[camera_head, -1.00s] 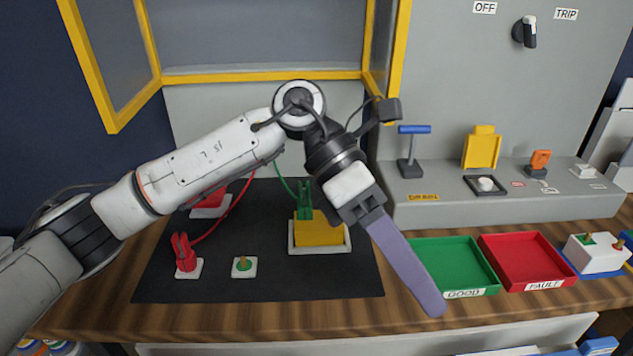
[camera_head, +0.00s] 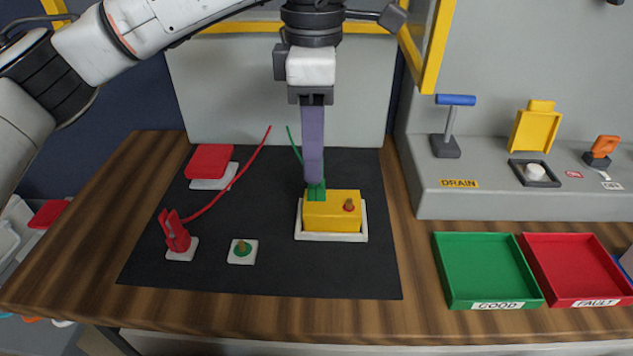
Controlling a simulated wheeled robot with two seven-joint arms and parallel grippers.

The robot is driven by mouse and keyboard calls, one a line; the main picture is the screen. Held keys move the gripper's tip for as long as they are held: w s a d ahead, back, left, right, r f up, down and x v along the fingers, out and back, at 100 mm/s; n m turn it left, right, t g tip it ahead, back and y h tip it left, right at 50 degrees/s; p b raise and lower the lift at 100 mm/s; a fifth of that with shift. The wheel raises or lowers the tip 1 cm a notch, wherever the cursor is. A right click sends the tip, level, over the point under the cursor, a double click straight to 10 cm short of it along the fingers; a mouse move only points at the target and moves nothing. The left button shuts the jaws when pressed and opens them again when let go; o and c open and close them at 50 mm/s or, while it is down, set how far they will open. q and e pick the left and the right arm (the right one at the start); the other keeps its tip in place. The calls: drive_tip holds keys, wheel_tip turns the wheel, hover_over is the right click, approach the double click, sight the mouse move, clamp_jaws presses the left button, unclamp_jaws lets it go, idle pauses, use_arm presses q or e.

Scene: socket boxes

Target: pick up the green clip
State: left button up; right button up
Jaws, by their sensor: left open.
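The green clip (camera_head: 316,191) stands on the left part of the yellow box (camera_head: 331,213), which sits in a white holder on the black mat. A green wire rises behind the clip. My left gripper (camera_head: 314,178) points straight down with its purple fingers right over the clip. The fingertips hide the clip's upper part; whether they touch it I cannot tell. The left gripper is open, though the two fingers overlap from this side. My right gripper is out of view.
A red clip (camera_head: 176,233) with a red wire stands on a white pad at the left. A red block (camera_head: 210,161) lies behind. Green (camera_head: 455,297) and red (camera_head: 548,297) trays stand at the right.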

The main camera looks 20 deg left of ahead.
use_arm(q)
wheel_tip(320, 180, down, 5)
drive_tip(key=shift+w+d+r, duration=0.1)
drive_tip(key=shift+w+r, duration=0.05)
clamp_jaws()
wheel_tip(320, 180, up, 10)
drive_tip(key=shift+r+p, duration=0.1)
drive_tip(key=shift+p, duration=0.35)
idle(0.4)
drive_tip(key=shift+p, duration=0.3)
